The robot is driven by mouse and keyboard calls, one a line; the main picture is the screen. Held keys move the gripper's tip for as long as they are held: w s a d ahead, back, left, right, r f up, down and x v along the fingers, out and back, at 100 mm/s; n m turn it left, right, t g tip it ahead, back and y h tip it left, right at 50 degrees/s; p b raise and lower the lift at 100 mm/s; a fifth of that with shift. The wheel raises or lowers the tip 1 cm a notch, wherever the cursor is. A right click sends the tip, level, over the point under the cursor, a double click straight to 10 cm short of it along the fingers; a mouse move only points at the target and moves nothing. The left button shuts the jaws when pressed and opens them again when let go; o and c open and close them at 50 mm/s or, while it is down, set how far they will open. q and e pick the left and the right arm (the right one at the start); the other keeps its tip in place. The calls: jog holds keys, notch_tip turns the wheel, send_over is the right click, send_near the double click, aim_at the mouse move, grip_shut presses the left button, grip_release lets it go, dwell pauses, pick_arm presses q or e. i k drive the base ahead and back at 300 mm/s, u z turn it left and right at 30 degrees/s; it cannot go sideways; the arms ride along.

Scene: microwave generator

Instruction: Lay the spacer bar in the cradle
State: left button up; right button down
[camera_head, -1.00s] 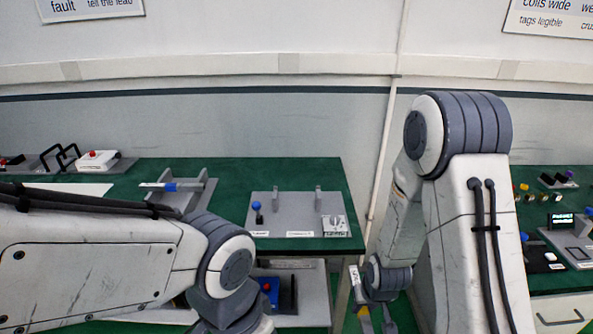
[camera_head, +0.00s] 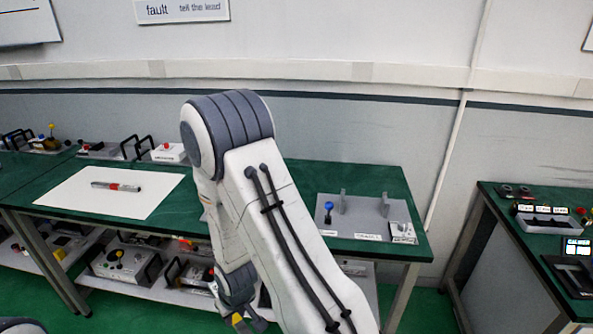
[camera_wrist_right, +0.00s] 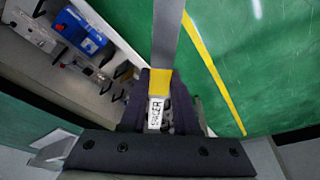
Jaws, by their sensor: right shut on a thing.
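My right gripper (camera_wrist_right: 160,118) is shut on a flat grey bar with a yellow band (camera_wrist_right: 160,81) and a white lettered label, probably the spacer bar. The bar's grey end runs out of the top of the right wrist view, above the green floor. In the head view my right gripper (camera_head: 244,322) is low at the bottom edge, below the table top. A grey plate with two uprights (camera_head: 367,218), possibly the cradle, stands on the right end of the green table; its labels are too small to read. Nothing lies across the uprights. My left gripper is out of view.
The green table (camera_head: 300,172) has a lower shelf with several devices. A white sheet (camera_head: 120,205) bears a red-banded bar (camera_head: 117,186). A blue-knobbed lever (camera_head: 328,207) stands on the grey plate. Another green table (camera_head: 498,215) is at right, with a floor gap between.

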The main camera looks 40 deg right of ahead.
aim_at(329, 206)
jog(key=u, duration=1.8)
jog(key=k, duration=2.1)
jog(key=z, duration=2.15)
jog(key=i, duration=0.35)
jog(key=z, duration=0.15)
